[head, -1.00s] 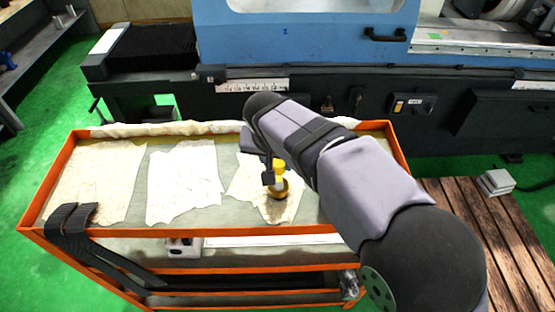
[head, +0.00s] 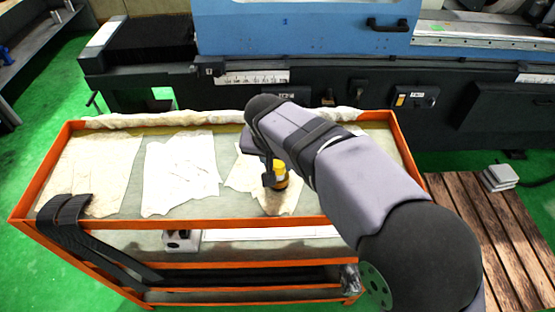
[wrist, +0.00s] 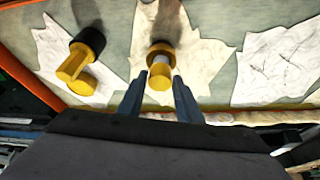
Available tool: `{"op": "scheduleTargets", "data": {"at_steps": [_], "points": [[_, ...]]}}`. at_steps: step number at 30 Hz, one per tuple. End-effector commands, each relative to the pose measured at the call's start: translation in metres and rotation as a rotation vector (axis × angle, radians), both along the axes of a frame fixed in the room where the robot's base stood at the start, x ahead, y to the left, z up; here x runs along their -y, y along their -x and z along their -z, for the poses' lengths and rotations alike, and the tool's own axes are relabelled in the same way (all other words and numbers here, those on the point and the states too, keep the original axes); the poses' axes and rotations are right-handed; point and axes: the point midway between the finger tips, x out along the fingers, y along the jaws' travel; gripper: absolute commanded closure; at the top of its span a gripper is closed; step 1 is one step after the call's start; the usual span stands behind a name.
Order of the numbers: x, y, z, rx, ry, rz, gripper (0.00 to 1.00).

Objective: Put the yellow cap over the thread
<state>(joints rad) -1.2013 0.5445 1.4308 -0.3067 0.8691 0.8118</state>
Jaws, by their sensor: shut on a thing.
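My gripper (wrist: 160,76) is shut on a yellow cap (wrist: 160,83), with one finger on each side of it. The cap also shows in the head view (head: 279,168), beside my gripper (head: 268,178). A darker, brass-coloured round part (wrist: 160,49) stands on a creased sheet beyond the cap. A short pale stretch, apparently the thread (wrist: 163,62), shows between cap and round part in the wrist view. The cap lines up closely with it. Whether the cap's rim surrounds the thread is hidden.
In the wrist view, another dark part with yellow pieces (wrist: 76,66) stands on the left sheet. An empty sheet (wrist: 278,66) lies right. The orange-rimmed cart (head: 50,170) has black straps (head: 64,212) at its left front corner. The blue grinder (head: 300,35) stands behind.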

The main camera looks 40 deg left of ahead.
Motion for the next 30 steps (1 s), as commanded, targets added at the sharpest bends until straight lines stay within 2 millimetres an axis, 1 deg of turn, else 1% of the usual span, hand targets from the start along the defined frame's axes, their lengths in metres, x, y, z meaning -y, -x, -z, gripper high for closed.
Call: {"op": "scheduleTargets", "data": {"at_steps": [1, 9, 29, 30], "points": [[0.0001, 0.0, 0.0043, 0.0, 0.0, 0.0, 0.89], [0.0001, 0.0, 0.0122, 0.0, 0.0, 0.0, 0.89], [-0.0001, -0.0001, 0.0137, 0.0, 0.0, 0.0, 0.89], [0.0, 0.0, 0.0136, 0.0, 0.0, 0.0, 0.58]]}}
